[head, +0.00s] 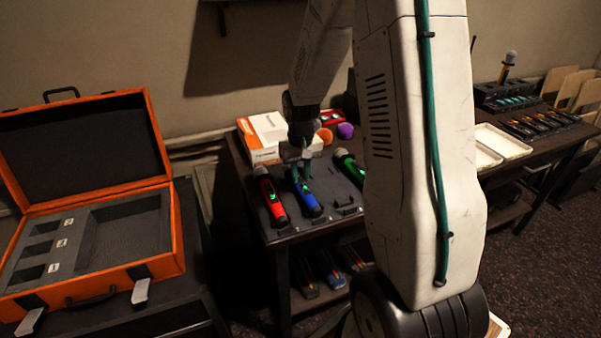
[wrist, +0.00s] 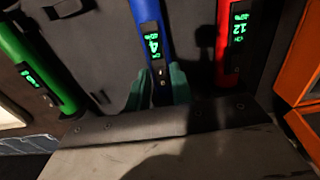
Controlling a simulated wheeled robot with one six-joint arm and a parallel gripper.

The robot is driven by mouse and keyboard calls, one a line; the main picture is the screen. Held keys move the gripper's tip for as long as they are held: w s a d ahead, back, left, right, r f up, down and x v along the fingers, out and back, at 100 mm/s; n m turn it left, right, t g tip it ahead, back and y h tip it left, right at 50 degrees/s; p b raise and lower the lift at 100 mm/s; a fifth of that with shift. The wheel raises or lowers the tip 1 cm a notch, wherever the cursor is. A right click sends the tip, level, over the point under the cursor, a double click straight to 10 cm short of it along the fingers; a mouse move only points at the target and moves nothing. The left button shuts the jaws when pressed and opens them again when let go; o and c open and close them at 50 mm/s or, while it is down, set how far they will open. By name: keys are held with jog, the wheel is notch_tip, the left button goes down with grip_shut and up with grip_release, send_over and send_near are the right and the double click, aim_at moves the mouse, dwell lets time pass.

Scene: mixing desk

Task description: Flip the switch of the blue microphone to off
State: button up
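The blue microphone (head: 307,201) lies on the dark desk mat between the red microphone (head: 270,200) and the green microphone (head: 349,168). In the wrist view the blue microphone (wrist: 153,40) has a black panel with a lit green display reading 4. A small switch (wrist: 161,73) sits just below that display. My gripper (head: 300,172) is over the blue microphone. Its two teal fingers (wrist: 161,78) are apart, one on each side of the panel near the switch, with nothing held. I cannot tell whether they touch the microphone.
The red (wrist: 230,40) and green (wrist: 35,65) microphones lie close on either side, displays lit. An orange case (head: 90,215) stands open at the left. White boxes (head: 268,135) and orange and purple foam balls (head: 345,130) are behind. A white tray (head: 500,142) is further right.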

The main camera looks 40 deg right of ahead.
grip_shut()
jog(key=shift+w+d+g+y, duration=0.1)
jog(key=shift+w+g+y, duration=0.1)
jog(key=shift+g, duration=0.5)
jog(key=shift+w+g+y, duration=0.15)
jog(key=shift+g+y, duration=0.05)
jog(key=shift+g, duration=0.5)
jog(key=shift+o, duration=2)
grip_release()
jog(key=v, duration=0.8)
